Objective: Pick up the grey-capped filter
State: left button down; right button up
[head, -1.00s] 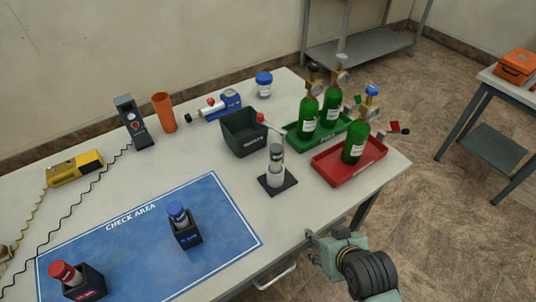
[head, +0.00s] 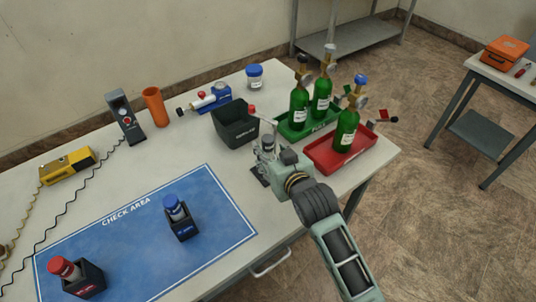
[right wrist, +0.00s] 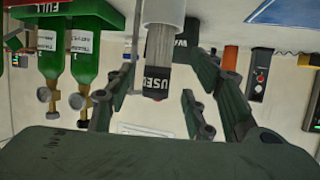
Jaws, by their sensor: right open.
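My left gripper is not in view.
A dark bin (head: 235,126) stands just behind the filter. A green tray (head: 290,132) and a red tray (head: 328,163) with green bottles (head: 346,130) are to the right. The blue check area (head: 130,245) at left holds a blue-capped filter (head: 176,210) and a red-capped one (head: 66,269).

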aim_at(270, 149)
jog(key=x, duration=0.4)
jog(key=shift+w+p, duration=0.2)
jog(key=shift+p, duration=0.1)
grip_shut()
